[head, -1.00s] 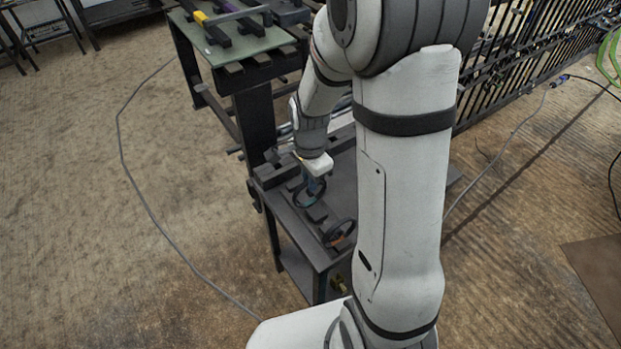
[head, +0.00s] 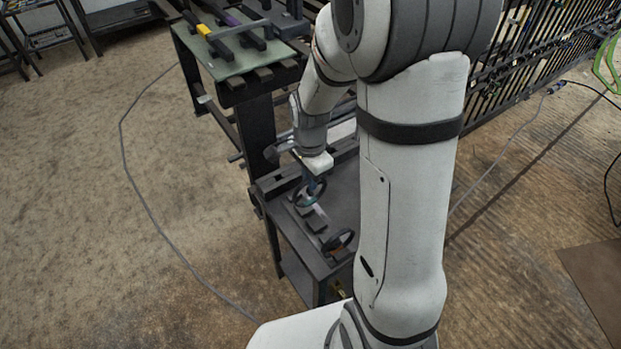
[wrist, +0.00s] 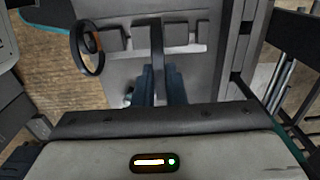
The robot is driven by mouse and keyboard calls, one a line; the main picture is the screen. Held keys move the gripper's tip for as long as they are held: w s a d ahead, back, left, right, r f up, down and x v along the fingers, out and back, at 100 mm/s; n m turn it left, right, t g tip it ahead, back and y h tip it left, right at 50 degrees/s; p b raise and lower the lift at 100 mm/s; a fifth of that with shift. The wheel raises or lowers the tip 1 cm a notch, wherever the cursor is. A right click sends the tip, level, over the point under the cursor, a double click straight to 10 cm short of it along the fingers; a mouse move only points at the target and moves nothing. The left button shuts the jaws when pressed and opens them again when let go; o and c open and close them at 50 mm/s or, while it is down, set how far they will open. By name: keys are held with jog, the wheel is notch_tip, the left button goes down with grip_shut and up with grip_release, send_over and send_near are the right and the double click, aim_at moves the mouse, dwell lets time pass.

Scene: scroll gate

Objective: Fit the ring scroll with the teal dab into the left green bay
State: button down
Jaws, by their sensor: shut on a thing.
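The ring scroll with the teal dab (head: 297,198) is a dark ring at the low bench's rack, partly hidden by my gripper (head: 315,187). My gripper points down and is shut on this ring. In the wrist view my blue-grey fingers (wrist: 156,88) close on a thin dark piece seen edge-on (wrist: 157,40); its teal dab is hidden there. A second dark ring with an orange dab (head: 338,240) stands nearer the bench front; it also shows in the wrist view (wrist: 90,48). A green panel (head: 222,68) lies on the taller table, with dark bars across it; its bays are hard to make out.
The low bench (head: 290,240) has dark blocks (head: 316,222) between the rings. Yellow (head: 203,29) and purple marks show on the bars of the taller table. A dark railing (head: 540,60) runs at the right. A cable (head: 150,215) lies on the open floor at left.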

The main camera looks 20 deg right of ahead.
jog(key=shift+r+p, duration=1.5)
jog(key=shift+r, duration=0.8)
